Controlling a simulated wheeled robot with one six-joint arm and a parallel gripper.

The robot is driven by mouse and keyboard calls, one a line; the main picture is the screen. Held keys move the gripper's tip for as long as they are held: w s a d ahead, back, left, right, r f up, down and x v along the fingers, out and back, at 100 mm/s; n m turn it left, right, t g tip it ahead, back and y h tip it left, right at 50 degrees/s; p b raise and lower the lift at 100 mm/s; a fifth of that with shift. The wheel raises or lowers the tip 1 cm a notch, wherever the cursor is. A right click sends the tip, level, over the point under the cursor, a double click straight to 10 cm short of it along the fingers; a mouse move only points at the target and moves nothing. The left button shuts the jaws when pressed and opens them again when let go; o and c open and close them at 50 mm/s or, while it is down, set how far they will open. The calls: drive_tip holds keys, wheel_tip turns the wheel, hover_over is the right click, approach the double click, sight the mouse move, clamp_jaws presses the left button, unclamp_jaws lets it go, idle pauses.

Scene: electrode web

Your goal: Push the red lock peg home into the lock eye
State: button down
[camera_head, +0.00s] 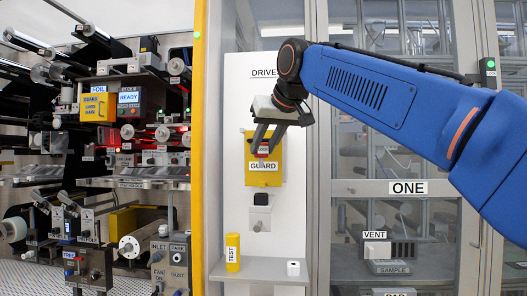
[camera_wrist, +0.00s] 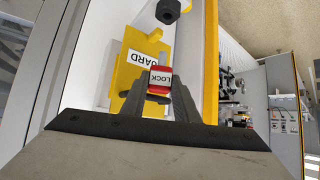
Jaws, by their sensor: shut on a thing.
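The red lock peg (camera_wrist: 160,82) carries a white LOCK label and sits between the fingertips of my gripper (camera_wrist: 162,95). In the head view my gripper (camera_head: 262,150) is shut on the peg in front of the yellow GUARD plate (camera_head: 263,180). In the wrist view the yellow guard plate (camera_wrist: 135,103) lies just beyond the peg. The lock eye is not clearly visible, being hidden behind the fingers and peg. I cannot tell how deep the peg sits in it.
A black switch cover (camera_head: 261,200) is below the guard plate. A yellow TEST cylinder (camera_head: 232,252) and a small white object (camera_head: 293,268) stand on the shelf below. A yellow post (camera_head: 199,150) rises at the left. Glass cabinet doors marked ONE (camera_head: 408,188) are at the right.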

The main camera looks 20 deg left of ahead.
drive_tip(key=shift+f, duration=0.15)
drive_tip(key=shift+f, duration=2.8)
drive_tip(key=shift+f, duration=0.65)
drive_tip(key=shift+r, duration=0.3)
idle(0.6)
drive_tip(key=shift+f, duration=0.3)
idle(0.7)
drive_tip(key=shift+r, duration=0.3)
idle(0.5)
drive_tip(key=shift+f, duration=0.3)
idle(1.2)
drive_tip(key=shift+r, duration=0.2)
